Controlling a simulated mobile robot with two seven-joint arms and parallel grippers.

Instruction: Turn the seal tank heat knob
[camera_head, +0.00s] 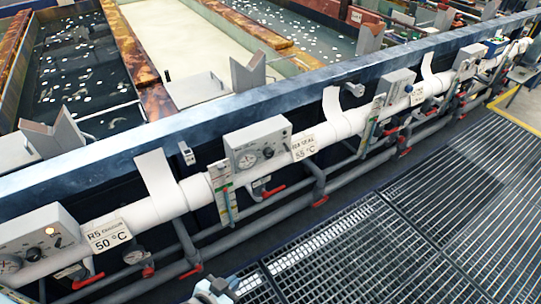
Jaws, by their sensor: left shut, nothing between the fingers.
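A grey control box (258,143) sits on the white pipe near the middle of the view, with a round gauge and a small dark knob (268,152) on its front. A label reading "SEAL" and 55 °C (304,148) hangs just right of the box; its first letters are hard to read. My left gripper (230,283) shows at the bottom edge, partly cut off. It is shut and empty, well below the box and apart from the knob. My right gripper is out of view.
Another control box (40,240) with a 50 °C label (108,235) stands at the lower left. Grey pipes with red valve handles (190,271) run below the white pipe. Metal grating (400,230) covers the floor at right. Open tanks lie behind the blue rim (200,122).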

